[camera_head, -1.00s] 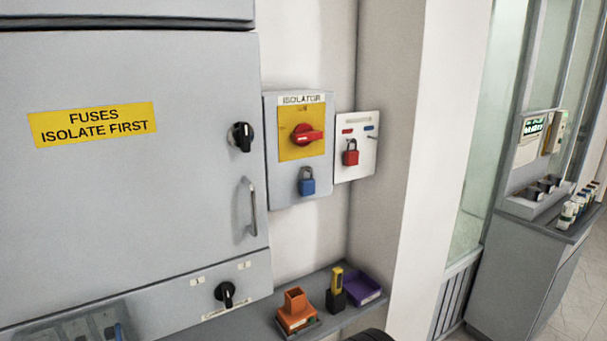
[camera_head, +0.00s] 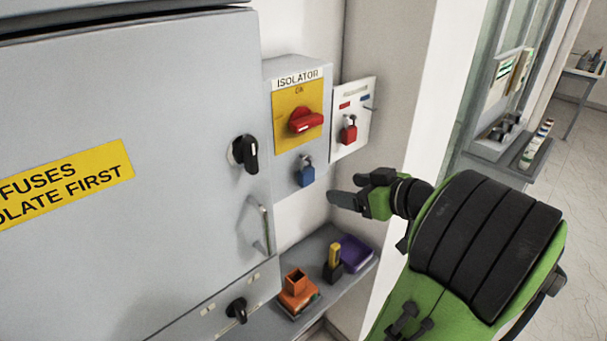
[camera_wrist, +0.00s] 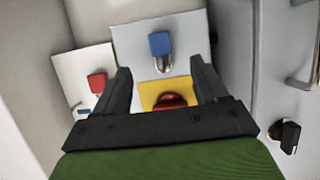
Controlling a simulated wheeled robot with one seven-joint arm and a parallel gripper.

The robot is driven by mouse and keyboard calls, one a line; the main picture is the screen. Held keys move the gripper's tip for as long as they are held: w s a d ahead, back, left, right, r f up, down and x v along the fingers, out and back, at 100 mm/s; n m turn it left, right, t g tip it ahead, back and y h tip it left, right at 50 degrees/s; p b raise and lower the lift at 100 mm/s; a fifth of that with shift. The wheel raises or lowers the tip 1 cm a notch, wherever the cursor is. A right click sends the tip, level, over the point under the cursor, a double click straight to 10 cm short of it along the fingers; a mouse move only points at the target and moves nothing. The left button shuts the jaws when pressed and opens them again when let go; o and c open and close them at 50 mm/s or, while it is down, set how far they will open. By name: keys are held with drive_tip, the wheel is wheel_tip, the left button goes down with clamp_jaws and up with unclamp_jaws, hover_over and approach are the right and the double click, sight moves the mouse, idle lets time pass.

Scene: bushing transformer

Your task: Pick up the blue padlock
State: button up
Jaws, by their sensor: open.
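The blue padlock (camera_head: 306,174) hangs by its shackle on the lower front of the grey isolator box, below the red rotary switch (camera_head: 305,121). In the wrist view the padlock (camera_wrist: 160,44) appears upside down, with its shackle below the body, beyond the fingertips and roughly centred between them. My gripper (camera_head: 345,196) is open and empty, to the right of and slightly below the padlock in the head view, apart from it. In the wrist view my gripper's fingers (camera_wrist: 160,80) are spread either side of the isolator's yellow plate.
A red padlock (camera_head: 348,133) hangs on a white board to the right of the isolator. Below, a shelf holds an orange block (camera_head: 297,290), a yellow-and-black item (camera_head: 333,262) and a purple tray (camera_head: 356,254). A grey cabinet with a handle (camera_head: 262,230) stands left.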

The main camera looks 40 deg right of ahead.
sight(310, 179)
drive_tip(key=p+x, duration=0.1)
drive_tip(key=x, duration=0.5)
drive_tip(key=p+x, duration=0.1)
drive_tip(key=x, duration=0.5)
drive_tip(key=shift+w+d+r+p, duration=0.15)
drive_tip(key=shift+w+r+p, duration=0.05)
drive_tip(key=shift+w+p, duration=0.1)
drive_tip(key=shift+s, duration=0.25)
drive_tip(key=shift+c, duration=1)
drive_tip(key=c, duration=1)
